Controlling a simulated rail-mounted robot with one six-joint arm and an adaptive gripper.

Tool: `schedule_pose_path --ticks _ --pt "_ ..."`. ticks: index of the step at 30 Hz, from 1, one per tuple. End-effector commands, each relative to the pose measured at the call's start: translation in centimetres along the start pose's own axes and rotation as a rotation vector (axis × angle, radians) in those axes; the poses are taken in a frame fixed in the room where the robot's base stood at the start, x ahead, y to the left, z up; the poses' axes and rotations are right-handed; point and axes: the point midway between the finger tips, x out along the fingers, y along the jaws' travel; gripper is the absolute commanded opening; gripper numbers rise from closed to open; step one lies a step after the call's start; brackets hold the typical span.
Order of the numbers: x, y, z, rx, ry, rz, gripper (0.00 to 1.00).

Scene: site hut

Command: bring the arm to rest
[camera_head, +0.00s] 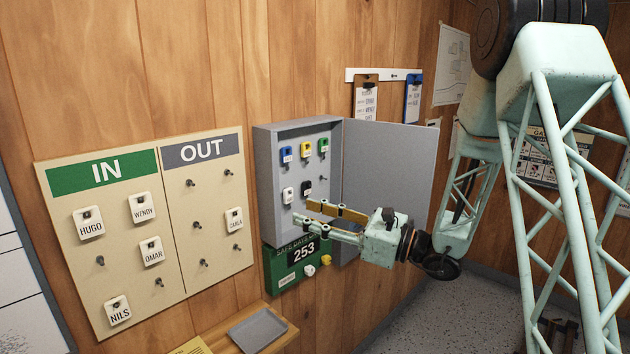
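My arm reaches in from the right, and my gripper (303,213) points left in front of the open grey key cabinet (265,200). The two fingers stand apart with a gap between them, and I see nothing held there. Behind the fingertips, part of the cabinet's lower edge and the top of the green counter sign (283,272) reading 253 are hidden. I cannot tell the exact distance from the fingers to the cabinet.
The cabinet door (385,165) stands open to the right, behind my gripper. Several coloured tags hang inside. The IN/OUT board (178,240) with name tags is on the wall at left. A grey tray (257,331) lies on a wooden shelf (283,343) below. Open floor shows at lower right.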

Motion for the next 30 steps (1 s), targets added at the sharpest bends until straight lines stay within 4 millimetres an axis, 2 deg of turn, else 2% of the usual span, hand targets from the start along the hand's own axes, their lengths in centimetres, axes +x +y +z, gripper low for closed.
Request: schedule_pose_path --ticks 3,14,30 --pt "0.2 2.6 1.6 -0.038 0.021 0.065 0.36" --pt "-0.4 10.5 5.1 -0.156 0.092 0.255 0.36" --pt "-4.3 21.4 7.8 -0.367 0.22 0.52 0.36"
